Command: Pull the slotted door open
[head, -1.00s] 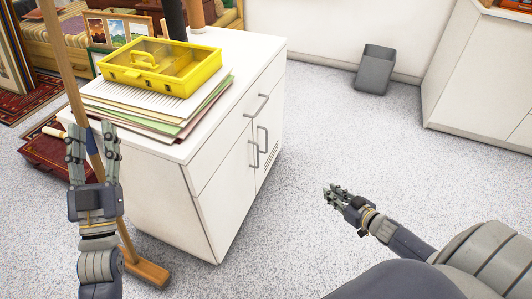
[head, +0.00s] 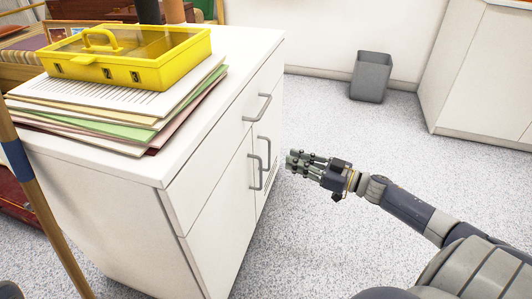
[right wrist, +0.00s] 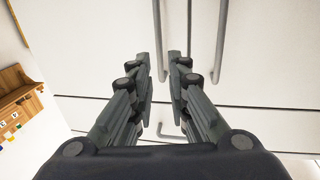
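The white cabinet (head: 110,220) stands left of centre in the head view. Its slotted door (head: 277,135) is the right one of two doors, seen at a steep angle and shut. Its upright grey handle (head: 268,152) is beside the other door's handle (head: 252,172). My right gripper (head: 291,163) is open and empty, just right of the slotted door, apart from its handle. In the right wrist view, the fingers (right wrist: 158,60) are spread and point at the door fronts; a handle (right wrist: 157,30) shows in line with the gap. My left gripper is not in view.
A yellow case (head: 130,70) lies on a stack of papers (head: 130,125) on the cabinet top. A wooden pole (head: 45,215) stands at the left. A grey bin (head: 370,76) is by the back wall. The floor right of the cabinet is clear.

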